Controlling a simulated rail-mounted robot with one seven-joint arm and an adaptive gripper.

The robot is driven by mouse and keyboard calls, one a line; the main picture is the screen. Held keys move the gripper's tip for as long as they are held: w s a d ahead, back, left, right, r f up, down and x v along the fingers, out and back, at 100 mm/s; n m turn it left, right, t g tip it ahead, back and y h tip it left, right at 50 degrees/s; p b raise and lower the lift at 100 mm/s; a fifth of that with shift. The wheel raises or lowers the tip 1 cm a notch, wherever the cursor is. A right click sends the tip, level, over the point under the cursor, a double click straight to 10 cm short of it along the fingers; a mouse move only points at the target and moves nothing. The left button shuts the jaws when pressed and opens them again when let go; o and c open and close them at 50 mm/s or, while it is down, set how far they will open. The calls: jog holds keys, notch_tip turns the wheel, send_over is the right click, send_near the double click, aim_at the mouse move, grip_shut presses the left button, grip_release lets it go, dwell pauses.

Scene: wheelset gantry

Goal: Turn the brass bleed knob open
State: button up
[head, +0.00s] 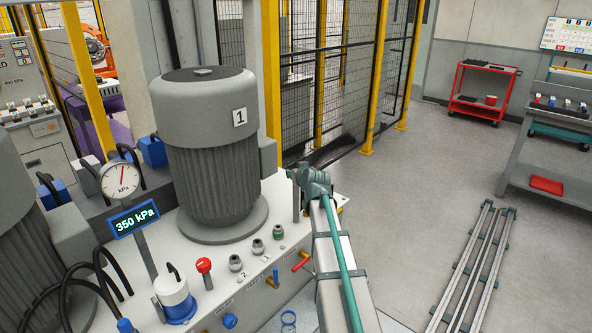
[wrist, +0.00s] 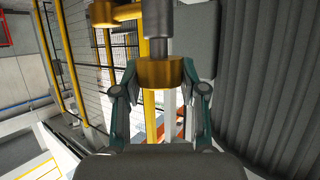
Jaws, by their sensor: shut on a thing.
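The brass bleed knob (wrist: 160,74) is a short, wide cylinder on a grey stem (wrist: 158,38) in the upper middle of the wrist view. My gripper (wrist: 160,80) has one finger on each side of it and is shut on it. In the head view, the end of my arm (head: 312,182) is at the right end of the pump unit, beside the grey motor marked 1 (head: 207,130). The knob and my fingertips cannot be made out there. A dial gauge (head: 120,179) stands above a display (head: 135,221) reading 350 kPa.
The panel holds a red button (head: 204,267), small fittings (head: 236,262), a red-handled lever (head: 300,263) and a blue knob (head: 229,321). A yellow-post mesh fence (head: 325,65) stands behind. Rails (head: 475,265) lie on the otherwise open floor at right, near a workbench (head: 553,125).

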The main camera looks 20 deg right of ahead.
dwell(0.6)
jog(key=o, duration=1.2)
jog(key=shift+c, duration=0.2)
jog(key=v, duration=1.2)
jog(key=shift+a, duration=0.2)
